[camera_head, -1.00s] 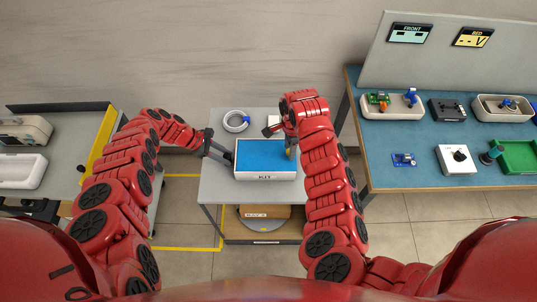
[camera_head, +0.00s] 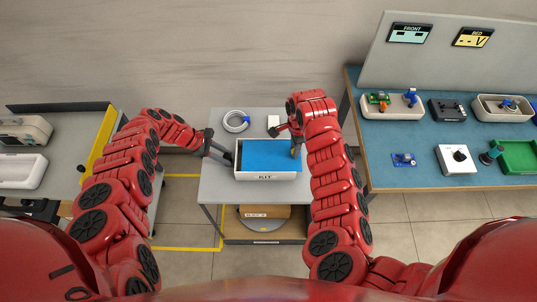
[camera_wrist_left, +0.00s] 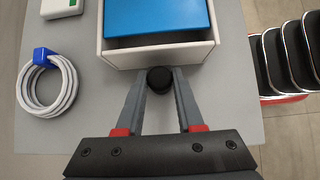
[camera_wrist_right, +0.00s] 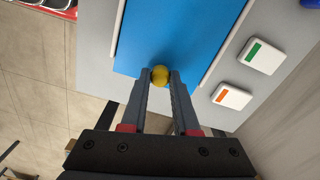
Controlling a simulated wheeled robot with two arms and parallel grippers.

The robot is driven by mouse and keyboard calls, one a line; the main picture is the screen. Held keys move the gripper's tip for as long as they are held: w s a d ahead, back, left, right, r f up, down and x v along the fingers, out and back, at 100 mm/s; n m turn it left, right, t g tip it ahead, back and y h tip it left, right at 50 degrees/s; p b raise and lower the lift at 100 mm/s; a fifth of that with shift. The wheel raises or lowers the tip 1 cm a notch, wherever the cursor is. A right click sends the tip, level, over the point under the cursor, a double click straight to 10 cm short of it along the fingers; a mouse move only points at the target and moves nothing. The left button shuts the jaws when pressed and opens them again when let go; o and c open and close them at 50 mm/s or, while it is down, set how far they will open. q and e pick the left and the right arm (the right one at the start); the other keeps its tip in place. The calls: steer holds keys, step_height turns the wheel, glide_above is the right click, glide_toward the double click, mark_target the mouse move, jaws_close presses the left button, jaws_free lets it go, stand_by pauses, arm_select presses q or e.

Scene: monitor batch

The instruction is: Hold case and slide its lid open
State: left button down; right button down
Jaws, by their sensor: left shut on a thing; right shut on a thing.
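The white case (camera_head: 264,176) marked KIT stands on the small grey table, with its blue lid (camera_head: 275,155) shifted to the right. A dark gap (camera_wrist_left: 150,40) is open at the case's left end. My left gripper (camera_head: 231,157) is shut on a black knob (camera_wrist_left: 159,79) at that end of the case, also seen in the left wrist view. The inside of the case is mostly hidden.
A coiled white cable (camera_head: 236,122) with a blue clip lies behind the case on the grey table (camera_head: 215,190). Two small white blocks, one with a green mark (camera_wrist_right: 263,56) and one with an orange mark (camera_wrist_right: 231,96), lie near it. A blue workbench (camera_head: 430,175) stands at the right.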

steer(key=d, duration=1.5)
stand_by(1.6)
steer(key=shift+d, duration=0.35)
stand_by(0.5)
steer(key=c, duration=0.6)
jaws_free()
step_height(320, 180, up, 8)
steer(key=shift+f, duration=0.25)
